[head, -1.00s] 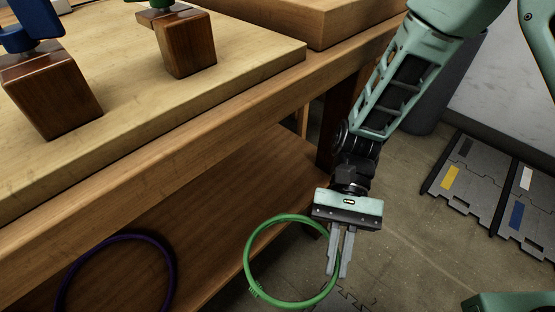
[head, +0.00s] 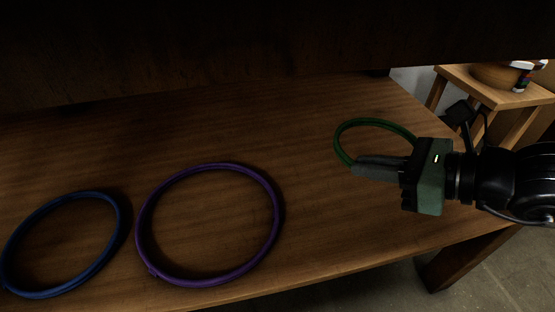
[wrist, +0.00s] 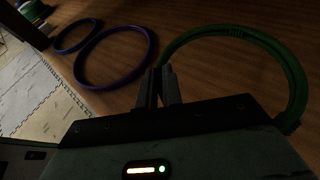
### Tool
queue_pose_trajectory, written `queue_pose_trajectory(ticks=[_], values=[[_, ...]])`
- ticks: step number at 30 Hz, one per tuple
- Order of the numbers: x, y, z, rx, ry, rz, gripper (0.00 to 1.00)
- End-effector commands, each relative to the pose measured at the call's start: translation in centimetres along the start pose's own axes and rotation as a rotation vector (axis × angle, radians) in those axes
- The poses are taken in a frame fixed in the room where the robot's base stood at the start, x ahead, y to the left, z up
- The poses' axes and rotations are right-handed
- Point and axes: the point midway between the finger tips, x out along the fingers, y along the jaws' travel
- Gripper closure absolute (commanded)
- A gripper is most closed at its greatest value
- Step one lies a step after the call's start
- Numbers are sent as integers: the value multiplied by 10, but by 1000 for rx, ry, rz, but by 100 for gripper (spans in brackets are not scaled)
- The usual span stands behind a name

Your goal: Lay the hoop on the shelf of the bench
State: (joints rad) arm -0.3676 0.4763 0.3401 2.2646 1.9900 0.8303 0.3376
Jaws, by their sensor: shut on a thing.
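The green hoop (head: 372,121) is in my gripper (head: 357,167), which is shut on its near side. The hoop is over the right part of the bench's lower wooden shelf (head: 320,225); I cannot tell whether it touches the wood. In the wrist view the hoop (wrist: 232,31) spreads out beyond the fingers to the right. My gripper reaches in from the right, fingers pointing left. A stretch of the hoop is hidden behind the gripper.
A purple hoop (head: 276,210) and a blue hoop (head: 120,220) lie on the shelf to the left. The dark bench top (head: 250,45) hangs over the shelf. A wooden stool (head: 500,95) stands beyond the right end. Bare shelf lies between the purple hoop and my gripper.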

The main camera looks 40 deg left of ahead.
Motion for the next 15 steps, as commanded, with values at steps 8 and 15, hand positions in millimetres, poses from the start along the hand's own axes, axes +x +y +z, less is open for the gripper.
queue_pose_trajectory(ticks=[8, 15], values=[[6, 0, -14, 2, 1, 1, 100], [23, 1, -55, 1, 0, 3, 100]])
